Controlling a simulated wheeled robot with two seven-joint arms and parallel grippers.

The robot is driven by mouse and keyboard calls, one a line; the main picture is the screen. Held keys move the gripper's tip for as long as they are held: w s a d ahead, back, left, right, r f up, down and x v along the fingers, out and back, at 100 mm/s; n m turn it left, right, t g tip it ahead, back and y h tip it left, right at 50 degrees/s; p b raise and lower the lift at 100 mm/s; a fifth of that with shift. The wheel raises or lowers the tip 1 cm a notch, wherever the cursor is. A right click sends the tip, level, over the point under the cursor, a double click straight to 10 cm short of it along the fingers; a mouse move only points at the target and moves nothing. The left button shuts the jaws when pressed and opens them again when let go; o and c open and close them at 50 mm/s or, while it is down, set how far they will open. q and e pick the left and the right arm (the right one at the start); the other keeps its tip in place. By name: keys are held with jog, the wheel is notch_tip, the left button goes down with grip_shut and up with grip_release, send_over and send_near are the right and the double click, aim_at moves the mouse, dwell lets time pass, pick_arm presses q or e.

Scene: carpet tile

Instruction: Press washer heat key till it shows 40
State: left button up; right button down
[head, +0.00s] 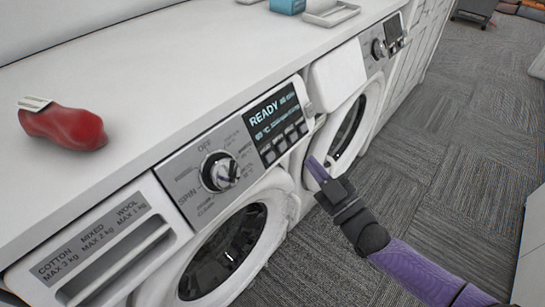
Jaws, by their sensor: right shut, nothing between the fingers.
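The near washer's panel (235,150) is grey, with a round dial (219,171) and a dark display (272,117). The display reads READY; the smaller text under it, including a value in °C, is too small to read surely. A row of several small keys (283,142) lies along the display's lower part; I cannot tell which one is the heat key. My right gripper (314,166) is shut and empty, its purple fingertips to the right of and a little below the keys, apart from them in the picture. My left gripper is not in view.
A white counter (190,60) runs above the washers. On it lie a red object (65,127) with a pale strip, a blue box (287,5) and a white tray (332,14). A second washer (345,75) stands beyond. Grey carpet (445,140) is open at right.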

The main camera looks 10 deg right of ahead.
aim_at(270, 157)
pick_arm(q)
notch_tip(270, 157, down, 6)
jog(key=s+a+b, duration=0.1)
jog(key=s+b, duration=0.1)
jog(key=b, duration=0.4)
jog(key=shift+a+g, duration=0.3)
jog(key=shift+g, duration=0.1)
pick_arm(e)
jog(key=w+a+f, duration=0.4)
jog(key=w, duration=0.1)
jog(key=shift+w+a, duration=0.25)
jog(key=shift+w, duration=0.1)
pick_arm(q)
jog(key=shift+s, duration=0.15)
pick_arm(e)
jog(key=shift+r, duration=0.1)
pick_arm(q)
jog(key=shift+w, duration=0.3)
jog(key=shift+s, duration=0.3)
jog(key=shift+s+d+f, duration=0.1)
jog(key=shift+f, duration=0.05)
pick_arm(e)
jog(key=shift+w+a, duration=0.1)
